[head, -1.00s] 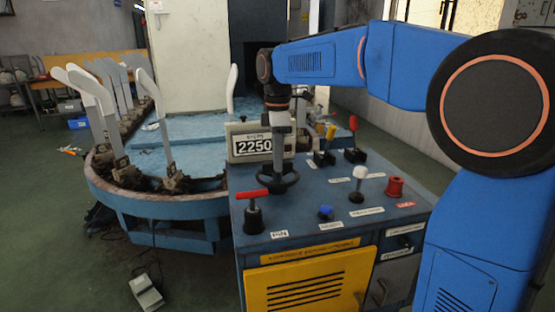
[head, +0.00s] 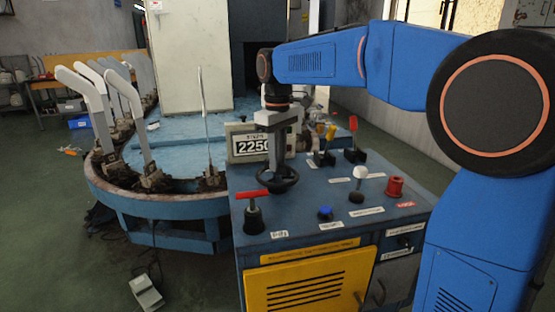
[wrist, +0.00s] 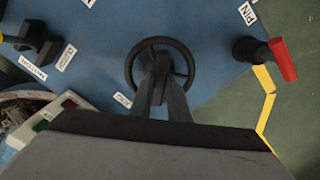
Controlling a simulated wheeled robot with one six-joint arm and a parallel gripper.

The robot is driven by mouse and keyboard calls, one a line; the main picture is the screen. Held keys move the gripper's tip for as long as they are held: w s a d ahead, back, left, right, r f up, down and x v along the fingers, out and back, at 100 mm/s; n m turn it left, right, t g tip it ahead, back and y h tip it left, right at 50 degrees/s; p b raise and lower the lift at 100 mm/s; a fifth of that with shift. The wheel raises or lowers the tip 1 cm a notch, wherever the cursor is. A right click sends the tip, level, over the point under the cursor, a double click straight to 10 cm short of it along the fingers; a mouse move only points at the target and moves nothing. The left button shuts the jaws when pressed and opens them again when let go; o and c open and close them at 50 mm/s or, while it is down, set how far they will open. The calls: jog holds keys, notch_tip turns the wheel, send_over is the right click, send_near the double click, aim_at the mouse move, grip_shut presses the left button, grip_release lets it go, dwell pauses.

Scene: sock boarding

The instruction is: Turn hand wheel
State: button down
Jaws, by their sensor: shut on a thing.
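The black hand wheel (head: 278,181) lies flat on the blue console top, near its left rear edge. It also shows in the wrist view (wrist: 134,65) as a spoked ring. My gripper (head: 274,160) points straight down over the wheel.
A blue round table (head: 185,205) with white sock forms stands left.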

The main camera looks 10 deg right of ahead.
jog(key=shift+m, duration=0.6)
jog(key=c, duration=1.7)
grip_release()
notch_tip(320, 180, up, 17)
jog(key=shift+r, duration=0.2)
